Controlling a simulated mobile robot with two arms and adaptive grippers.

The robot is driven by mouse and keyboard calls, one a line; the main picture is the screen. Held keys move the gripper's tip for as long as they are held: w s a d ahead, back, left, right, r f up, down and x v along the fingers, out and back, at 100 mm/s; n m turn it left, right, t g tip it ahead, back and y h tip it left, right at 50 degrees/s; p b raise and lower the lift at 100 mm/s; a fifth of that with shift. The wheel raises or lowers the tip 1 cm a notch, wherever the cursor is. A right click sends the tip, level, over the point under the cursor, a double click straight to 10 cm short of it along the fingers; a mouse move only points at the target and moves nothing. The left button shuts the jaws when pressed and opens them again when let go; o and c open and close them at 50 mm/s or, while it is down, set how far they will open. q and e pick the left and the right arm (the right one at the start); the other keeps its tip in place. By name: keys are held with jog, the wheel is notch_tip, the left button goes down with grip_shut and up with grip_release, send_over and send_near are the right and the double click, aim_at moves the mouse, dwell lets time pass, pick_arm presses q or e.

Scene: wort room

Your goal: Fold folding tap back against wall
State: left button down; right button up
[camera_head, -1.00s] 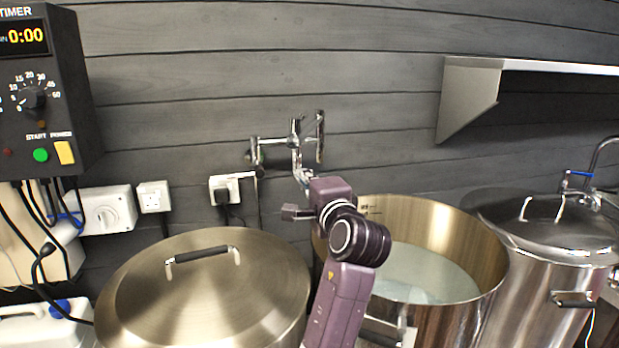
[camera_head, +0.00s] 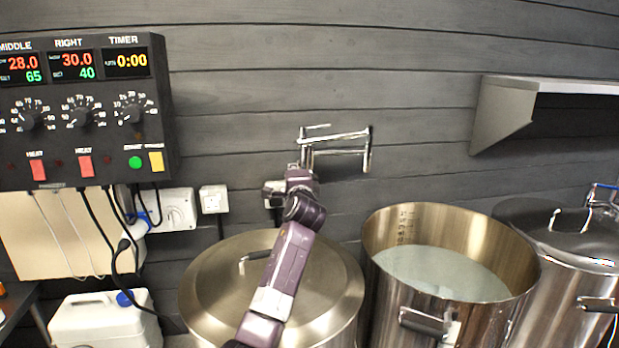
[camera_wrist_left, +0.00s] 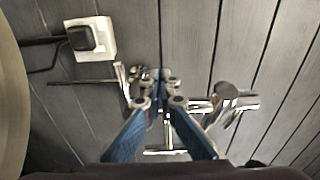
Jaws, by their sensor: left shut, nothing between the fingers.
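The folding tap (camera_head: 342,137) is chrome and mounted on the dark plank wall above the pots. Its jointed arms span sideways, with one upright joint at the left and another at the right end. My left arm comes up from below, and my left gripper (camera_head: 298,172) is at the tap's lower left side. In the left wrist view my left gripper (camera_wrist_left: 160,90) has its blue fingers together, with nothing between them. Chrome tap parts (camera_wrist_left: 230,100) show right of the fingertips and just behind them. Whether the fingers touch the tap is unclear. My right gripper is out of view.
A lidded pot (camera_head: 215,290) stands below my arm, and an open pot of liquid (camera_head: 530,275) is right of it. The control panel (camera_head: 90,110) is at the left, a metal shelf (camera_head: 505,110) at the right. A wall socket with a plug (camera_wrist_left: 92,38) is near the tap.

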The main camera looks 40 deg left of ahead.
pick_arm(q)
jog(key=x, duration=0.4)
jog(key=shift+s+a, duration=0.1)
jog(key=shift+a, duration=0.5)
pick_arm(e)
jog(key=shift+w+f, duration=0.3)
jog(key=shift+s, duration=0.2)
pick_arm(q)
jog(key=shift+f, duration=0.1)
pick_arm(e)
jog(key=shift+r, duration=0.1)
